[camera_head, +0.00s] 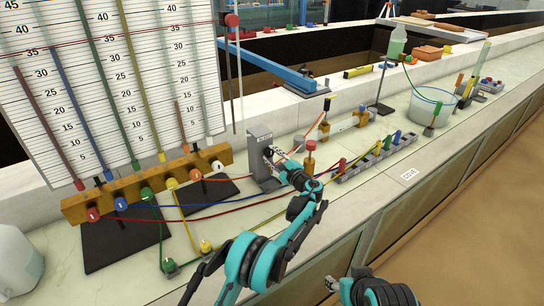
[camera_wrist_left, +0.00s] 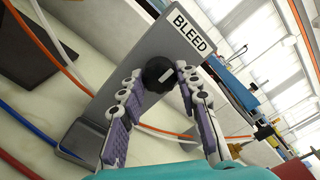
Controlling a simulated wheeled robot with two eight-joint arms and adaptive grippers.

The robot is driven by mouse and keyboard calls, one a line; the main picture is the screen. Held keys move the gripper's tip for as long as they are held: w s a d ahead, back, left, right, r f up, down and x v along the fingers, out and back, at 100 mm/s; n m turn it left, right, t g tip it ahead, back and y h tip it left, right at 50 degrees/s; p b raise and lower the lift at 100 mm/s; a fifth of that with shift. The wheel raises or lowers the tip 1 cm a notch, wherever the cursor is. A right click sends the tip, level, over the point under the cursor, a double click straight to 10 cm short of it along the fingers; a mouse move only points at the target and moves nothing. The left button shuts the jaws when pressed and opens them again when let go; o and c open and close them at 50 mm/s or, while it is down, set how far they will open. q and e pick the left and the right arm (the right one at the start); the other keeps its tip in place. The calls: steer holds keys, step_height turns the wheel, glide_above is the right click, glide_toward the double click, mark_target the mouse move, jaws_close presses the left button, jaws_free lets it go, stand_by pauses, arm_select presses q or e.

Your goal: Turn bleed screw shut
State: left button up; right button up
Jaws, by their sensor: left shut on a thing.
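The bleed screw is a round black knob with a white mark, seen in the left wrist view (camera_wrist_left: 158,75). It sits on the face of a grey upright stand (camera_head: 260,150) labelled BLEED, also in the left wrist view (camera_wrist_left: 120,62). My left gripper (camera_head: 275,157) reaches the stand from the front right. In the left wrist view its two purple-padded fingers (camera_wrist_left: 160,80) are on either side of the knob, shut on it. In the head view the gripper hides most of the knob. Part of my right arm and gripper (camera_head: 333,284) shows at the bottom, low in front of the bench.
A wooden manifold (camera_head: 150,188) with coloured tubes stands left under the scale board (camera_head: 110,80). Red, yellow and green tubes cross the bench near my left arm. A clip rack (camera_head: 375,158) and a clear bucket (camera_head: 430,106) stand to the right.

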arm_select(q)
steer(key=shift+c, duration=0.2)
steer(key=o, duration=1.2)
steer(key=shift+c, duration=0.2)
steer(key=v, duration=1.2)
